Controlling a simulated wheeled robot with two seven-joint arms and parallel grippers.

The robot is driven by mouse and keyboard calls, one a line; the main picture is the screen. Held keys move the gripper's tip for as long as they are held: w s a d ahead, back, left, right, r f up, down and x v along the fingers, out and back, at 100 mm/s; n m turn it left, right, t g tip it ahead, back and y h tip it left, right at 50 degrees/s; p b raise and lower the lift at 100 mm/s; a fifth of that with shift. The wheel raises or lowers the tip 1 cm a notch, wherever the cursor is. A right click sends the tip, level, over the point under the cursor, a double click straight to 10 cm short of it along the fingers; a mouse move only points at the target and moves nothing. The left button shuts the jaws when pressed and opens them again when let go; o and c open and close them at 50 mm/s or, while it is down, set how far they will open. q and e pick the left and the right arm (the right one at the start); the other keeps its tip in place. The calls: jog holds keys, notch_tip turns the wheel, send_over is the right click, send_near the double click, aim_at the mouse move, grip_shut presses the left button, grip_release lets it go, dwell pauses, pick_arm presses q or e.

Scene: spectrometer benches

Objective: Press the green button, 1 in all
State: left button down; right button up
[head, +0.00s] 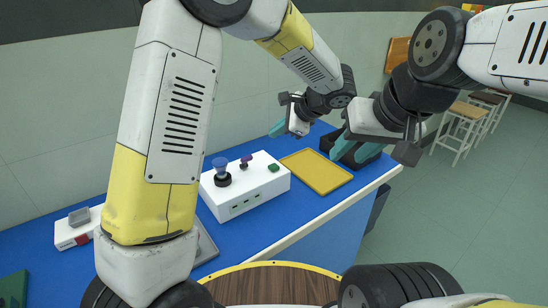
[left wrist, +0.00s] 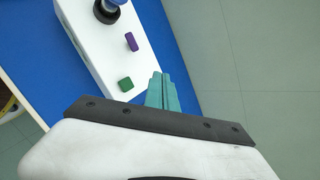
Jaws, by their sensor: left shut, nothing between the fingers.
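The green button (head: 274,168) sits on top of a white box (head: 247,198) with a purple button (head: 245,161) and a blue-topped dark knob (head: 221,168). In the left wrist view the green button (left wrist: 125,84) lies just left of my left fingertips. My left gripper (head: 279,129) is shut and empty, with teal fingers. In the head view it is above and behind the box, apart from the button. My right gripper (head: 353,148) is at the right end of the bench, its teal fingers spread with nothing visible between them.
A yellow tray (head: 316,172) lies right of the box on the blue bench. A dark bin (head: 361,157) is near my right gripper. A small white device (head: 76,232) and a partly hidden grey tray (head: 206,243) are at the left. Stools (head: 459,125) stand beyond the bench.

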aim_at(276, 167)
pick_arm(q)
jog(key=shift+f, duration=4.4)
jog(key=shift+f, duration=0.15)
jog(key=shift+f, duration=0.25)
jog(key=shift+f, duration=0.55)
jog(key=shift+r, duration=0.95)
jog(key=shift+r, duration=2.55)
